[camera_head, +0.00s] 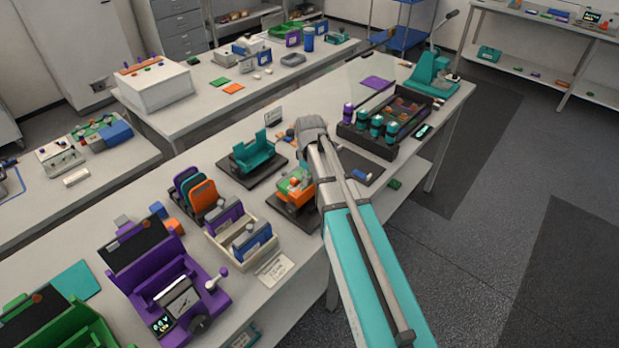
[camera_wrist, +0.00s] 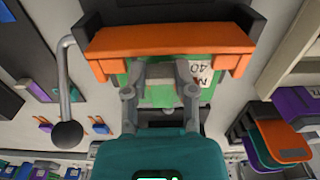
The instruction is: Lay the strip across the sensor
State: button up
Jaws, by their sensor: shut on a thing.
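In the wrist view my gripper (camera_wrist: 164,72) has its two grey fingers around a green piece (camera_wrist: 162,95) with a white printed label beside the right finger. An orange bar (camera_wrist: 165,40) on a black holder lies just beyond the fingertips. In the head view the orange and green unit (camera_head: 293,188) stands on a dark base just left of my arm, and the fingers are hidden there. I cannot tell which thing is the strip or which is the sensor; contact below the green piece is hidden.
A teal cradle (camera_head: 254,152) stands behind the unit. A cream tray with purple and blue pieces (camera_head: 247,241) and a rack of coloured plates (camera_head: 195,193) stand left. A dark crate (camera_head: 362,141) is to the right. A black-knobbed lever (camera_wrist: 66,134) shows in the wrist view.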

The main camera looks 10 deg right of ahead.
jog(key=shift+f, duration=0.25)
dwell(0.3)
jog(key=o, duration=0.8)
jog(key=shift+d, duration=0.1)
jog(key=shift+c, duration=0.2)
jog(key=shift+r, duration=0.15)
